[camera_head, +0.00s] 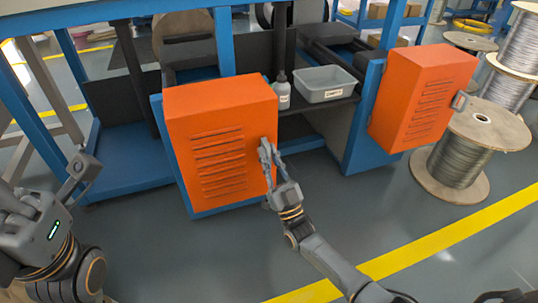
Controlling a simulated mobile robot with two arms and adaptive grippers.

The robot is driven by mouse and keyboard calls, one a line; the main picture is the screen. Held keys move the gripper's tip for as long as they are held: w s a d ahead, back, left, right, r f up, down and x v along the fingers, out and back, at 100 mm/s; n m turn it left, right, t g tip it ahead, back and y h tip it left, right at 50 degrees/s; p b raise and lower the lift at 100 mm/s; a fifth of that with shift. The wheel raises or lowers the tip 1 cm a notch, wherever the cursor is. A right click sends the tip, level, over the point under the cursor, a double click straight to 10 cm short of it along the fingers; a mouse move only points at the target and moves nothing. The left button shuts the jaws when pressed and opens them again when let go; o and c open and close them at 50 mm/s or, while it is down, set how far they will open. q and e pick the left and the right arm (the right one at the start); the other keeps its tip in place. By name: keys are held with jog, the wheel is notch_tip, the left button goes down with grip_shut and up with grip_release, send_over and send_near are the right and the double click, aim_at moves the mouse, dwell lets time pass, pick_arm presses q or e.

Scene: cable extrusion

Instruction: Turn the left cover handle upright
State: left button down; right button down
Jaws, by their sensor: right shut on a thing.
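The left orange cover (185,150) is a slotted box on the blue machine frame, in the middle of the head view. Its handle is on the right side of its front face, mostly hidden behind my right gripper (267,150). My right gripper is shut on this handle, so the handle's angle is hard to tell. My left gripper (80,172) is at the left edge, well apart from the cover. I cannot tell whether its fingers are open or shut.
A right orange cover (415,97) with a grey handle (460,101) hangs at the right. Between the covers, a white bottle (283,92) and grey bin (325,84) stand on a shelf. Wire spools (462,150) stand at the right. The floor in front is clear.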

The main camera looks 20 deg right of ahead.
jog(key=shift+a+y, duration=0.1)
jog(key=shift+y, duration=0.2)
jog(key=c, duration=1.4)
grip_release()
jog(key=shift+o, duration=0.2)
jog(key=v, duration=1.2)
jog(key=shift+s+r, duration=0.1)
